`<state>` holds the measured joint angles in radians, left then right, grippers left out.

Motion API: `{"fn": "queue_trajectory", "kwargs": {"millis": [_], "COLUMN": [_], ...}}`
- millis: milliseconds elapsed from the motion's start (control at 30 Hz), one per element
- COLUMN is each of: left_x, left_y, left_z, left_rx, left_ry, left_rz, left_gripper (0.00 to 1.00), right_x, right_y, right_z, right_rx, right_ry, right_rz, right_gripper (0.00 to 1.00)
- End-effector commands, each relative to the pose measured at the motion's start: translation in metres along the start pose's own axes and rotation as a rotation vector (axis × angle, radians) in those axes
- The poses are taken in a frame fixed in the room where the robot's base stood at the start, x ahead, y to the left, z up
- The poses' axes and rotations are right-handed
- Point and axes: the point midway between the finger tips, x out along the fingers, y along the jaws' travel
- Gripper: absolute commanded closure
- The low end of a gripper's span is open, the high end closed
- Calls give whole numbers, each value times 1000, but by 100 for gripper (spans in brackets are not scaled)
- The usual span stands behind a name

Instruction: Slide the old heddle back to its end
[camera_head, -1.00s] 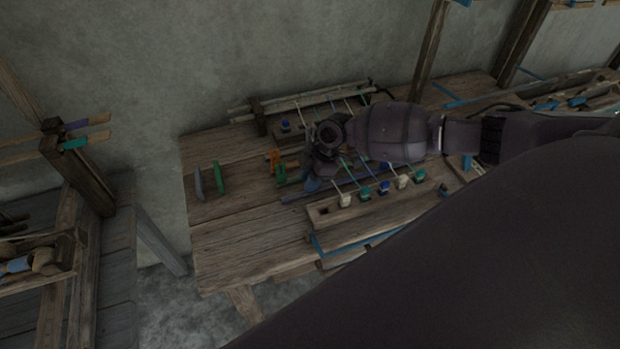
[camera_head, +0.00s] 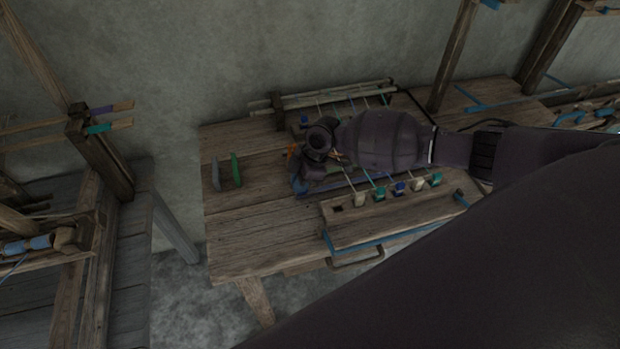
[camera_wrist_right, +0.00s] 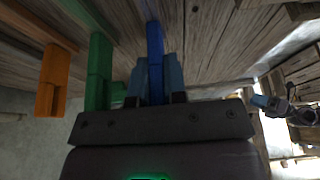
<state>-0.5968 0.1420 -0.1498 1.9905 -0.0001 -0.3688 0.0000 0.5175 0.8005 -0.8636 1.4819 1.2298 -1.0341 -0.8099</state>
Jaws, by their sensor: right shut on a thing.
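My right gripper (camera_head: 304,178) reaches down over the wooden bench (camera_head: 240,235). In the right wrist view its two fingers (camera_wrist_right: 154,82) are closed on an upright blue piece (camera_wrist_right: 154,42), which looks like a heddle. A green piece (camera_wrist_right: 97,70) stands just left of it, apart from the fingers, and an orange piece (camera_wrist_right: 51,80) stands farther left. In the head view the orange piece (camera_head: 292,154) shows only in part behind the gripper. The held blue piece is mostly hidden there. I cannot tell which heddle is the old one. My left gripper is not in view.
A grey plate (camera_head: 215,173) and a green plate (camera_head: 236,169) stand upright at the bench's left. A wooden block (camera_head: 350,226) with several coloured pegs and threads lies in front. A rod frame (camera_head: 335,96) is behind. Bare bench lies between the plates and gripper.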

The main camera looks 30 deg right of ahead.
Motion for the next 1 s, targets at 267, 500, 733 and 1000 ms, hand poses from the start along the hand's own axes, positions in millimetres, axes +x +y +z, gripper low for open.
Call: {"fn": "queue_trajectory", "kwargs": {"millis": [267,500,733,1000], "left_x": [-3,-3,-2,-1], "left_y": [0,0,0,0], "left_z": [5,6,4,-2], "left_rx": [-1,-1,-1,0], "left_ry": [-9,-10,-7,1], "left_rz": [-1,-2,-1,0], "left_gripper": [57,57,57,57], "right_x": [2,1,-2,-38], "right_y": [-1,-1,0,0], "right_z": [-4,-3,-2,-2], "right_rx": [-2,-1,-1,-3], "right_ry": [8,6,5,4], "right_rz": [-2,-1,0,2], "right_gripper": [83,62,62,62]}}
